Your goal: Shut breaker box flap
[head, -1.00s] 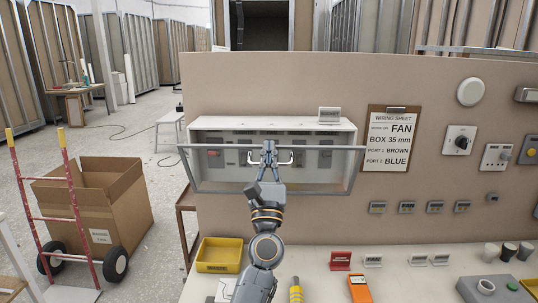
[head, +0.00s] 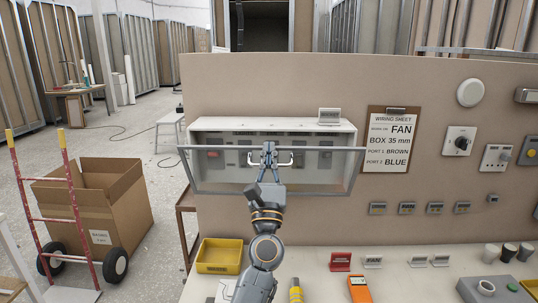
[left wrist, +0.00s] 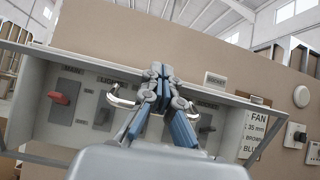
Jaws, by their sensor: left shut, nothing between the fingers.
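The breaker box (head: 270,124) is a pale box on the beige panel, with a red switch (head: 213,154) and grey switches inside. Its flap (head: 330,149) is a grey-framed, see-through panel that stands open, tilted outward, with its wide top bar toward me. Two bright hooked handles (head: 285,158) sit at the middle of this bar. My left gripper (head: 269,147) is shut and empty, with its tips at the bar between the handles. The left wrist view shows the closed fingers (left wrist: 160,75) against the bar; exact contact is unclear. My right gripper is not in view.
A worktop below holds a yellow bin (head: 219,255), an orange meter (head: 359,288) and small labels. A wiring sheet (head: 389,140) hangs right of the box. A cardboard box (head: 95,205) and a red hand truck (head: 65,220) stand on the floor at left.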

